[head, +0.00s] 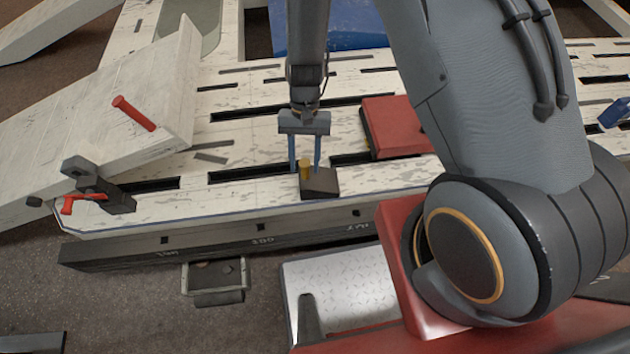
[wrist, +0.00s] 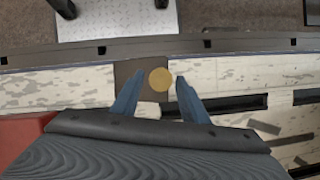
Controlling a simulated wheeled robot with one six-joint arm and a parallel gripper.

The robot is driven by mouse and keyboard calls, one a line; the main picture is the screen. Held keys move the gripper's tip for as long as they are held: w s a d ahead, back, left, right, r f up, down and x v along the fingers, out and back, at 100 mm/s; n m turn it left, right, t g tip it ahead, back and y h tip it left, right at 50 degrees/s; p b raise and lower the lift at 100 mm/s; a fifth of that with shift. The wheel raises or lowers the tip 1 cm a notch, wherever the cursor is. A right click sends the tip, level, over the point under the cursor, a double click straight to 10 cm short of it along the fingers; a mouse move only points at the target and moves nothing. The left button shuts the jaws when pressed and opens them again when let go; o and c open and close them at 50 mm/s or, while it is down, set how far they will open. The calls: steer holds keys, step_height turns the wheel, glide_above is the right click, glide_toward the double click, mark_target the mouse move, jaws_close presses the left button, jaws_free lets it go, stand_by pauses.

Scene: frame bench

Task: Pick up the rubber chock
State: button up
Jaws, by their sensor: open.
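A dark brown block (head: 320,184), which looks like the rubber chock, sits at the front edge of the pale slotted bench. It also shows in the wrist view (wrist: 127,70). A yellow round piece (head: 306,169) stands against or on it; I cannot tell which. In the wrist view its round top (wrist: 160,80) is at the block's right side. My gripper (head: 305,162) points down with its two blue fingers apart. The yellow piece shows between the fingertips, and the left finger in the wrist view (wrist: 159,79) overlaps the block. Nothing is held.
A red block (head: 395,126) lies on the bench (head: 230,195) to the right of my gripper. A clamp with a red handle (head: 95,190) and a pale slanted panel (head: 130,100) are at the left. A blue item (head: 615,113) lies far right. Long slots cut the bench top.

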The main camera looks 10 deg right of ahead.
mark_target(319, 175)
steer(key=shift+x, duration=1.45)
steer(key=shift+d, duration=0.1)
steer(key=shift+c, duration=0.4)
jaws_close()
steer(key=shift+r, duration=0.1)
